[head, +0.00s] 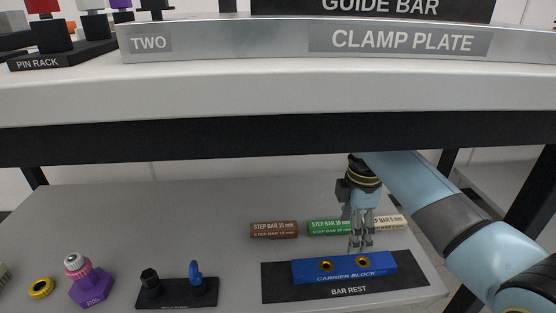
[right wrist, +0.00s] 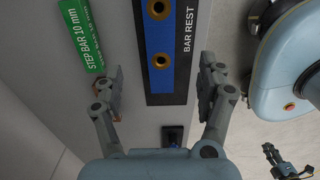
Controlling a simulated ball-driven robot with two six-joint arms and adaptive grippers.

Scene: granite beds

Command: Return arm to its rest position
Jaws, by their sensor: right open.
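My right gripper (head: 361,243) hangs from the blue arm that comes in from the right. It is over the lower shelf, just behind and above the blue carrier block (head: 377,265). In the right wrist view its two fingers (right wrist: 162,88) are spread wide with nothing held between them. The carrier block (right wrist: 158,40) shows there beyond the fingertips, lying on the black bar rest (head: 283,291). My left gripper is not in the head view. A small dark jointed part at the lower right of the right wrist view may be it, but I cannot tell its state.
Behind the gripper lie a brown step bar (head: 274,230), a green one (head: 325,228) and a cream one (head: 391,222). The upper shelf edge (head: 270,95) with a clamp plate (head: 230,40) spans above. Purple, yellow and black parts stand front left.

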